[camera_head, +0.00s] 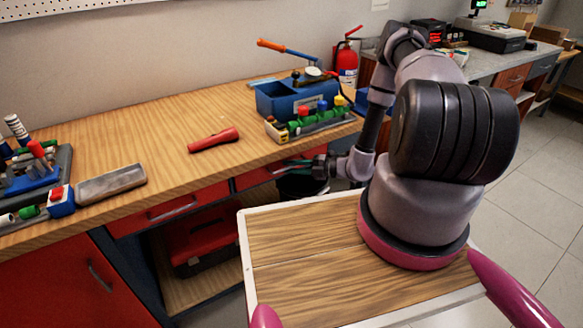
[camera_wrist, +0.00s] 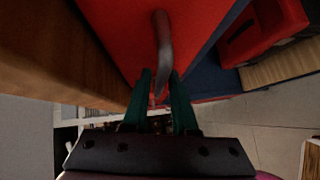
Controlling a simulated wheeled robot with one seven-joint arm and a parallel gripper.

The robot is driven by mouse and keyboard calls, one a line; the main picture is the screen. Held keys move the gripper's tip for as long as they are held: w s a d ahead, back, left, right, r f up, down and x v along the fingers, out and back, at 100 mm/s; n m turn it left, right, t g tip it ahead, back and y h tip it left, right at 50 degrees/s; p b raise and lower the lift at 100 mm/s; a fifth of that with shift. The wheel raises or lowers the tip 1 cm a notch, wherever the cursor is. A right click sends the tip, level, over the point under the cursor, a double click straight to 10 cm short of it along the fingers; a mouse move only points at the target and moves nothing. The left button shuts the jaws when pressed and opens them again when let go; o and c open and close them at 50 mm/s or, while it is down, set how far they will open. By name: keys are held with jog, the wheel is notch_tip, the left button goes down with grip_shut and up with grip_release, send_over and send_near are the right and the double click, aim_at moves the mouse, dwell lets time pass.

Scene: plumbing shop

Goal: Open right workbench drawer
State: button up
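The right workbench drawer (camera_head: 252,178) has a red front below the worktop and looks flush with the bench. My gripper (camera_head: 290,165) is in front of its right part, and my arm hides some of it. In the wrist view the red drawer front (camera_wrist: 120,30) fills the top middle, with a curved grey handle (camera_wrist: 162,40). My gripper's two green fingers (camera_wrist: 161,85) are apart, one on each side of the handle's near end. A small gap shows on each side; whether either finger touches the handle I cannot tell.
The left drawer (camera_head: 170,208) is beside it, with a red toolbox (camera_head: 200,240) on the shelf below. On the worktop (camera_head: 180,125) are a red flashlight-like tool (camera_head: 213,140), a grey tray (camera_head: 110,183) and a blue toolbox (camera_head: 290,98).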

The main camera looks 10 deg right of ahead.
grip_shut()
dwell(1.3)
